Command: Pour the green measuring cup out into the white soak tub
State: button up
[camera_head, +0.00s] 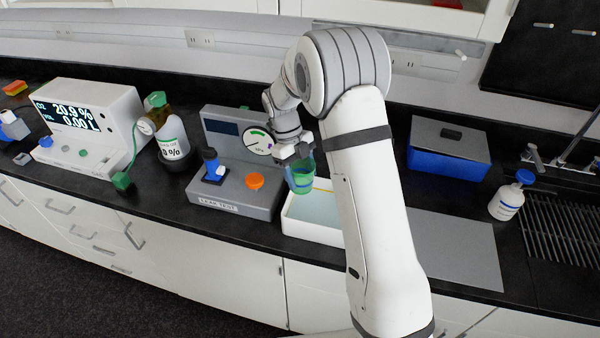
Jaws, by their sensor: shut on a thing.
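My gripper (296,160) is shut on the green measuring cup (301,181). The cup is translucent green and looks close to upright, with a bluish tint inside. It is held over the left part of the white soak tub (308,232), an open shallow tub on the black counter. My arm hides the right part of the tub. The exact height of the cup above the tub is hard to tell. The contact of the fingers on the cup is small and partly hidden.
The grey leak test unit (236,197) with its gauge and orange knob stands just left of the tub. A blue box with a grey lid (447,150) and a grey mat (455,250) are to the right. A blue-capped bottle (507,199) stands by the sink drainer.

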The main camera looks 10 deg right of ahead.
jog(key=shift+r, duration=0.1)
jog(key=shift+r, duration=2.4)
